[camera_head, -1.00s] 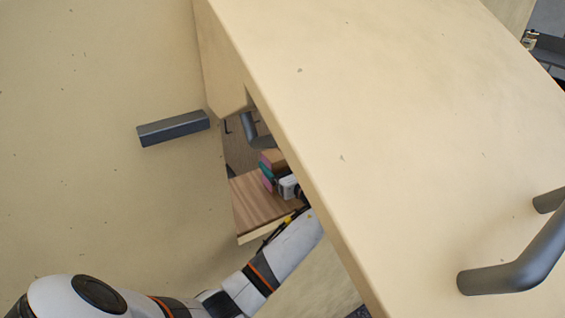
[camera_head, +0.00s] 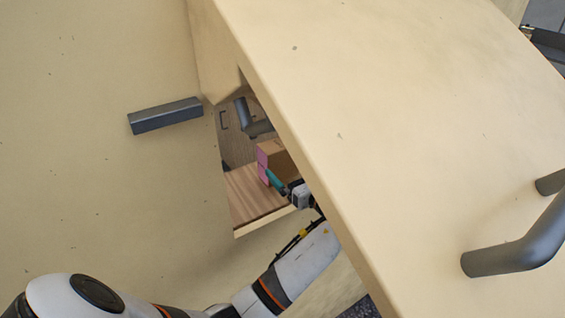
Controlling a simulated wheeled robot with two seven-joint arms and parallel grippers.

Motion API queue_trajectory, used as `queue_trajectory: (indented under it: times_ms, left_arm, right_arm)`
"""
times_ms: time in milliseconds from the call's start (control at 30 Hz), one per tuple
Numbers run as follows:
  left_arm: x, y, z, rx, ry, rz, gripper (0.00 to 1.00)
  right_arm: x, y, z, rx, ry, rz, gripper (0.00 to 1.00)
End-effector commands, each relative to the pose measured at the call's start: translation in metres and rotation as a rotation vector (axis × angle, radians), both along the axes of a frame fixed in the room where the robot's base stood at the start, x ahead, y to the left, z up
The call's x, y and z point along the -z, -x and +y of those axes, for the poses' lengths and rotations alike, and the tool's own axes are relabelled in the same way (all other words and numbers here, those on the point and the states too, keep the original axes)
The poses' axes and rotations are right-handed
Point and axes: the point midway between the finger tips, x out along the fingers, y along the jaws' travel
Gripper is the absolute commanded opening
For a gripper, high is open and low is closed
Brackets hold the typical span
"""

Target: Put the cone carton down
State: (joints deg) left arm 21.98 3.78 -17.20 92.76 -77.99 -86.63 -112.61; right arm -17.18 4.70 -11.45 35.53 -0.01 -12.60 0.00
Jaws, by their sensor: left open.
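A carton with a pink face and brown side (camera_head: 279,154), which looks like the cone carton, stands on a wooden striped surface (camera_head: 250,198) seen through the gap between two pale panels. My left gripper (camera_head: 272,180) is open beside the carton's lower part, with a teal finger showing near the pink face. I cannot tell whether the finger touches the carton. The panel edge hides the carton's right side and part of the gripper. My right gripper is not in view.
A large pale panel (camera_head: 390,110) with a dark handle (camera_head: 520,248) fills the right. Another pale panel (camera_head: 90,190) with a dark bar (camera_head: 166,115) fills the left. My left arm passes through the narrow gap between them.

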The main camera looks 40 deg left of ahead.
Motion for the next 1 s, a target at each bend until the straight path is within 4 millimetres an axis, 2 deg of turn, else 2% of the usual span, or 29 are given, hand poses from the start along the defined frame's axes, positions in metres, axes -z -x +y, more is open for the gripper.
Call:
queue_trajectory:
  times_ms: [33,133,333,1000]
  left_arm:
    - [0.003,0.004,-0.011,0.003,0.004,-0.002,1.00]
    - [0.002,0.011,-0.027,0.002,0.003,0.000,1.00]
    - [0.001,0.019,-0.045,0.000,0.001,0.000,1.00]
    - [0.000,0.020,-0.048,0.000,0.000,0.000,1.00]
  right_arm:
    - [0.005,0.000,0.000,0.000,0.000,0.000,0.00]
    - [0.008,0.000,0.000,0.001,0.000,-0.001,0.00]
    - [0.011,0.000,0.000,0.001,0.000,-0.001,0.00]
    - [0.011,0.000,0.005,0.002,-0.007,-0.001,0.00]
